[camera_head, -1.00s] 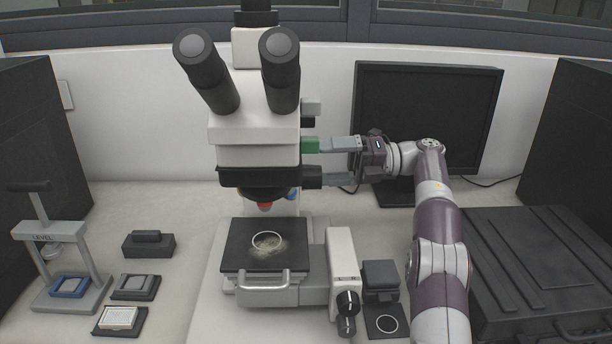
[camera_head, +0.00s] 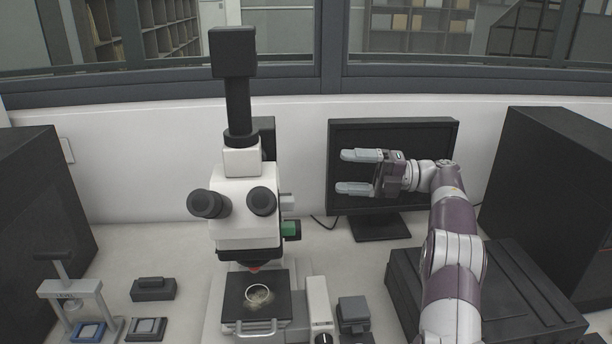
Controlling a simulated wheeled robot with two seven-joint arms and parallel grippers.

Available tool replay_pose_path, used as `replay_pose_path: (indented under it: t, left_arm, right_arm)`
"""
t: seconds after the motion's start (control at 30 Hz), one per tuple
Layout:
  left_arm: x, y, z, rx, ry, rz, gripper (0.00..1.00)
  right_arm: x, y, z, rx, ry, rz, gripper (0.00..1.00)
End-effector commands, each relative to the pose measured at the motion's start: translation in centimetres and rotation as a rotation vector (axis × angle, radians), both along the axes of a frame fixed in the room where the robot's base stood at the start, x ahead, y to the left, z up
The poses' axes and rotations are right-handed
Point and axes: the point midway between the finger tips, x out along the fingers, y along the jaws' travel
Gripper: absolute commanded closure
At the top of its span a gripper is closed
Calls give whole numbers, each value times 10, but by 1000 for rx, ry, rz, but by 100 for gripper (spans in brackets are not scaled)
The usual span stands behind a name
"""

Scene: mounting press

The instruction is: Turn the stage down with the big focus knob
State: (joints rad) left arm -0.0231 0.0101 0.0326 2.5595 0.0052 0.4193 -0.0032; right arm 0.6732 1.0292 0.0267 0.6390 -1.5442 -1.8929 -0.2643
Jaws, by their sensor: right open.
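The white and black microscope (camera_head: 246,205) stands left of centre. A green-ended part (camera_head: 290,228) sticks out of the head's right side. My right gripper (camera_head: 343,172) is open and empty, in front of the monitor, up and right of the green part and apart from it. My left gripper is not in view.
The monitor (camera_head: 440,140) stands behind my right gripper. A ribbed black case (camera_head: 405,285) lies at right, under my right arm. A lever press (camera_head: 68,287) and small dark blocks (camera_head: 153,289) are at left. A small black box (camera_head: 353,312) stands right of the stage.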

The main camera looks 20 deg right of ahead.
Motion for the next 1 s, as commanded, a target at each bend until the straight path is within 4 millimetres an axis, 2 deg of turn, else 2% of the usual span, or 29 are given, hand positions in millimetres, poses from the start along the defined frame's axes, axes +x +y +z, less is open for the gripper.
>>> replay_pose_path:
  t: [0.03,0.1,0.17,0.2,0.27,0.3,0.33,0.4,0.53,0.8,1.0]
  left_arm:
    - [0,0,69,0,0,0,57]
    - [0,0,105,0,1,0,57]
    - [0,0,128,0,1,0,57]
    - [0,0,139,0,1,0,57]
    - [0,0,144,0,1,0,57]
    - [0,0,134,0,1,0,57]
    - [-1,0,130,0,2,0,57]
    - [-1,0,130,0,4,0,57]
    - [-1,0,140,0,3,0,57]
    - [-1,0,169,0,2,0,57]
    - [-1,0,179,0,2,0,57]
  right_arm:
    - [7,-6,32,42,109,-35,20]
    - [13,-11,11,87,271,-89,20]
    - [12,-12,-14,113,406,-130,20]
    - [8,-10,-35,125,500,-155,20]
    - [-2,-4,-76,131,633,-189,20]
    - [-8,0,-107,123,696,-207,20]
    - [-10,2,-121,114,727,-218,20]
    - [-12,4,-135,87,762,-243,20]
    - [0,18,-138,75,761,-253,20]
    - [36,75,-150,76,758,-252,20]
    - [53,100,-159,76,756,-254,20]
